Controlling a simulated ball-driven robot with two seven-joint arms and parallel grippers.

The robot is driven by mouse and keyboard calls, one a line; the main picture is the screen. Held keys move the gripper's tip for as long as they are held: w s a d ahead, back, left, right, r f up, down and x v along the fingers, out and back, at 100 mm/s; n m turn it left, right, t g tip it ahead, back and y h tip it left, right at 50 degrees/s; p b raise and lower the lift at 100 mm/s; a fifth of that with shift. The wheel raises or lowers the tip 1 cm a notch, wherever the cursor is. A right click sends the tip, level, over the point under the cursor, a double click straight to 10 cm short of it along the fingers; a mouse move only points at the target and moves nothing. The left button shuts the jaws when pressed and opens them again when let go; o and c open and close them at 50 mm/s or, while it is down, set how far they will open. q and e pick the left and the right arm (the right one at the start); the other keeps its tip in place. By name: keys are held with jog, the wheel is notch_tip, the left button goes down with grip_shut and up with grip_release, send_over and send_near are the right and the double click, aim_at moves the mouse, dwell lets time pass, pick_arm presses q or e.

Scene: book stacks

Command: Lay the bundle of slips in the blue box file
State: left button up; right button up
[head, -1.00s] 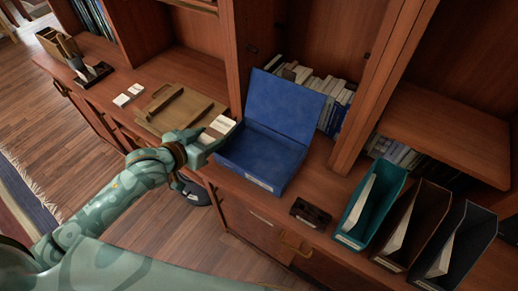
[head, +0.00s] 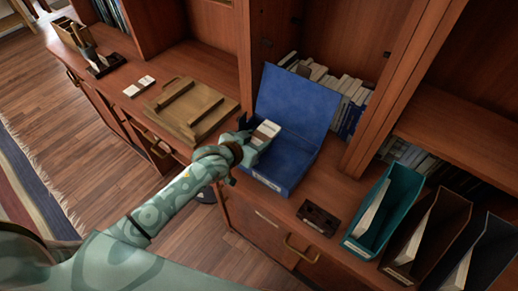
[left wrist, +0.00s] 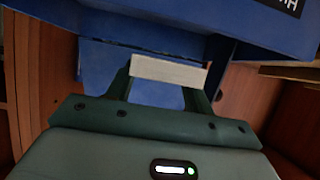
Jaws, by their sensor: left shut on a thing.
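The blue box file (head: 285,166) stands open on the wooden counter, its lid (head: 297,102) raised at the back. My left gripper (head: 258,138) is shut on the bundle of slips (head: 266,131), a pale block with a brown band. The bundle is over the left part of the box; I cannot tell whether it touches the bottom. In the left wrist view the bundle (left wrist: 168,71) shows as a white edge between the fingers, with the blue box (left wrist: 150,22) around it. My right gripper is not in view.
A wooden board with slats (head: 190,110) lies left of the box, with small white cards (head: 139,86) beyond it. A dark cassette-like object (head: 318,217) lies right of the box. Teal (head: 384,214), brown (head: 428,238) and dark (head: 478,262) upright files stand further right.

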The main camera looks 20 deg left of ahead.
pick_arm(q)
jog(key=shift+w+d+f, duration=0.1)
jog(key=shift+d+f, duration=0.1)
jog(key=shift+f, duration=0.15)
notch_tip(320, 180, down, 3)
jog(key=shift+d+r+b, duration=0.1)
jog(key=shift+d+b, duration=0.05)
jog(key=shift+b, duration=0.75)
jog(key=shift+w+f, duration=0.1)
jog(key=shift+f, duration=0.15)
jog(key=shift+f, duration=0.1)
jog(key=shift+f, duration=0.5)
